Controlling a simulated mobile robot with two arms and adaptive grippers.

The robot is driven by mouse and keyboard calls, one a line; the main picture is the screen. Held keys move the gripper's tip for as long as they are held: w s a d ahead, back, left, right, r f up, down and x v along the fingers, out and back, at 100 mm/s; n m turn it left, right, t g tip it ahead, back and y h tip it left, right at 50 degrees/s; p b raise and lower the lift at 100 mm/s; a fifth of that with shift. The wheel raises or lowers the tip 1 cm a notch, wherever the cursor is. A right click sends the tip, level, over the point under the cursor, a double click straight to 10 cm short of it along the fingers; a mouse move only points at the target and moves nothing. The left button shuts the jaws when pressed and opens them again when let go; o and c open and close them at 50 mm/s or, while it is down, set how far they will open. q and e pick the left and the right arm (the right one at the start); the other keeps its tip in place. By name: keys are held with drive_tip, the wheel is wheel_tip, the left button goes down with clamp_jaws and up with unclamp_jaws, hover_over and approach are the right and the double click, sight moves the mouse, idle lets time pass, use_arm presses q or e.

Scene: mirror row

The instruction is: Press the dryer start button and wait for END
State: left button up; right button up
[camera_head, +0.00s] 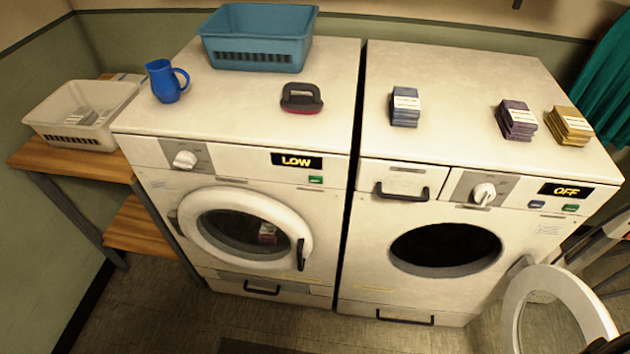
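The dryer appears to be the left white machine (225,105); its round door (187,215) is shut. Its display (297,161) reads LOW. A small green button (315,180), which looks like the start button, sits just below the display's right end. A round knob (185,160) is at the panel's left. Behind the door glass, a small dark item with a pale label (267,233) shows in the drum. Neither gripper can be made out; a small dark shape at the bottom right corner is too cut off to identify.
The right machine (450,75) reads OFF, and its door (555,310) hangs open. A blue basket (258,52), blue mug (166,84), dark-handled brush (301,98) and folded cloth stacks (405,106) stand on top. A white basket (83,128) sits on the wooden shelf. The dryer's front is unobstructed.

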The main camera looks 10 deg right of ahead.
clamp_jaws()
idle(1.4)
